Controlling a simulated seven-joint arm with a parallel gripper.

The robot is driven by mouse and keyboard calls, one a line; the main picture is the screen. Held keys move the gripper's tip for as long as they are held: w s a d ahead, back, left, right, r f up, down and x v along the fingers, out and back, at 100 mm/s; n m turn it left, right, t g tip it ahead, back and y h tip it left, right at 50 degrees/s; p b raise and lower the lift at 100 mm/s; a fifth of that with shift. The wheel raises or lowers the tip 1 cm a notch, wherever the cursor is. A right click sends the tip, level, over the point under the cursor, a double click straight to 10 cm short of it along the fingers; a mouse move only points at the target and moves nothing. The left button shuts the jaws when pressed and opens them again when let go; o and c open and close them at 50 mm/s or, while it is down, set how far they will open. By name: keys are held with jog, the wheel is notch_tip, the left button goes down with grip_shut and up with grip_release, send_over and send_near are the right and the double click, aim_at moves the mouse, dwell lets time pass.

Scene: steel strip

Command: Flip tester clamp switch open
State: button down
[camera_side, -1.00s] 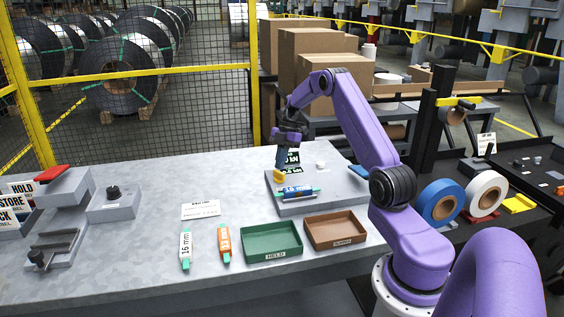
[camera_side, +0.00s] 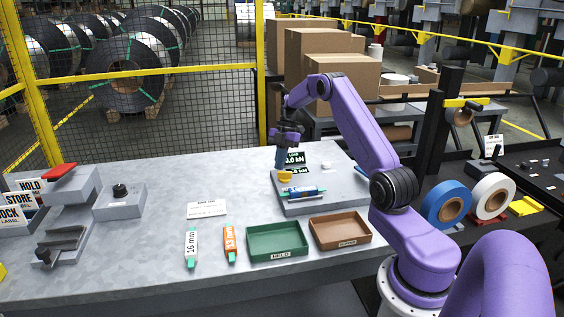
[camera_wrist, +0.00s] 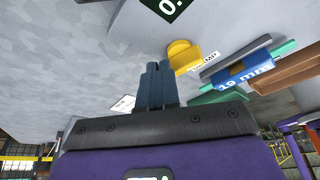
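The tester (camera_side: 335,200) is a grey block on the bench with a dark display (camera_side: 293,158). Its yellow clamp switch (camera_side: 285,176) is on the block's left side; it also shows in the wrist view (camera_wrist: 183,55) beside a label ending in "MP". A blue piece marked 19 mm (camera_side: 303,192) lies across the block's front, also in the wrist view (camera_wrist: 243,75). My gripper (camera_side: 280,165) points down just above and left of the switch. In the wrist view its dark blue fingers (camera_wrist: 160,68) are together with nothing between them, close beside the switch. Contact cannot be told.
A green tray (camera_side: 277,256) and a brown tray (camera_side: 341,244) stand in front of the tester. A 16 mm piece (camera_side: 191,247) and an orange piece (camera_side: 230,243) lie left of them. A grey stand with a red top (camera_side: 62,171) is far left.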

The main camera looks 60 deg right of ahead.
jog(key=shift+s, duration=0.2)
jog(key=shift+s+f, duration=0.15)
jog(key=shift+s, duration=0.65)
jog(key=shift+d, duration=0.1)
jog(key=v, duration=1.2)
jog(key=shift+w+r, duration=0.25)
jog(key=shift+r, duration=0.05)
jog(key=shift+a, duration=0.25)
